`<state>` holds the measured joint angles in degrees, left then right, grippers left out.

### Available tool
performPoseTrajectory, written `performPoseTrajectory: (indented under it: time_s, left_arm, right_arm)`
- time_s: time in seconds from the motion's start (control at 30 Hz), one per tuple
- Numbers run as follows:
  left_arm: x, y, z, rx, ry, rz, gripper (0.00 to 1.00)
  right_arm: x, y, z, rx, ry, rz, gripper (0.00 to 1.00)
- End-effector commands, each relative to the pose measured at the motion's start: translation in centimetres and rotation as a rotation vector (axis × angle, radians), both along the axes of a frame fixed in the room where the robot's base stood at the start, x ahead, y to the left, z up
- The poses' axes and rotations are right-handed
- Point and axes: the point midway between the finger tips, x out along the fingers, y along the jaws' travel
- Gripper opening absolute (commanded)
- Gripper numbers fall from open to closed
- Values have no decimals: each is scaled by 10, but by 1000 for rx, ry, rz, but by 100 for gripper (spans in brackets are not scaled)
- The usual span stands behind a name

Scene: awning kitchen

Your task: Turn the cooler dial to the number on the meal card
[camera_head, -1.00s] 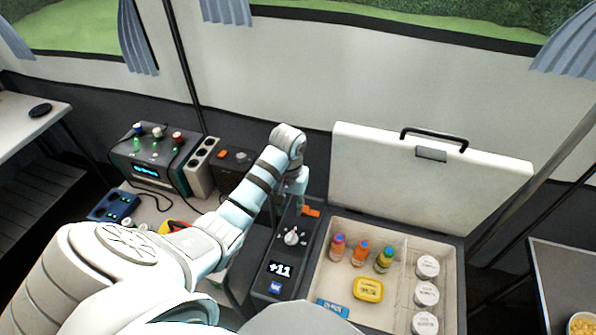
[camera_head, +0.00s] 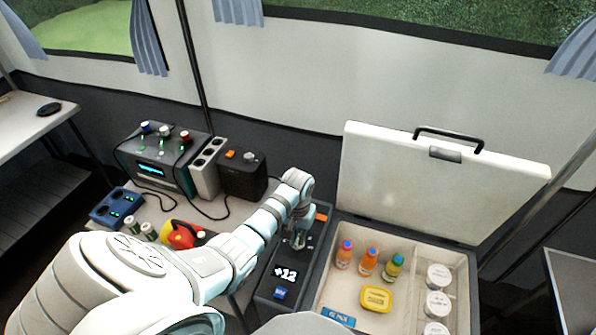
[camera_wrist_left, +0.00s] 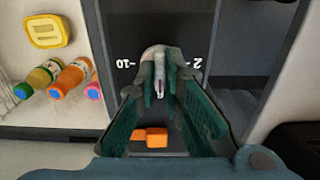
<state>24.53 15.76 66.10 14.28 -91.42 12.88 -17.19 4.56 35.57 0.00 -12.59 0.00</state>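The cooler dial (camera_wrist_left: 158,88) sits on the dark control panel (camera_head: 266,291) at the left side of the open cooler (camera_head: 463,283). My left gripper (camera_head: 298,240) is over the dial and mostly hides it in the head view. In the left wrist view, its fingertips (camera_wrist_left: 160,66) are drawn in close on both sides of the knob's grip, which carries a red mark. Numbers are printed beside the dial; "10" is legible on the left. I cannot make out a meal card. My right gripper is out of view.
An orange switch (camera_wrist_left: 150,137) is near the dial. The cooler holds several bottles (camera_head: 368,262), a yellow box (camera_head: 376,298) and white-lidded tubs (camera_head: 437,276); its lid (camera_head: 430,185) stands up behind. A power unit (camera_head: 155,165) and black box (camera_head: 243,178) are to the left.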

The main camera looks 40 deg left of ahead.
Motion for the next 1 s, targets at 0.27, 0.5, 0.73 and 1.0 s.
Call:
performPoseTrajectory:
  time_s: [0.27,0.5,0.73,1.0]
  left_arm:
    - [0,0,0,0,0,-4,0]
    - [0,0,2,0,1,-62,0]
    - [0,0,3,-1,1,-206,0]
    - [0,0,3,0,0,-436,0]
  right_arm:
    - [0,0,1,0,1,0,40]
    - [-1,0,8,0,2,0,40]
    - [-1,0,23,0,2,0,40]
    - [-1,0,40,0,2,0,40]
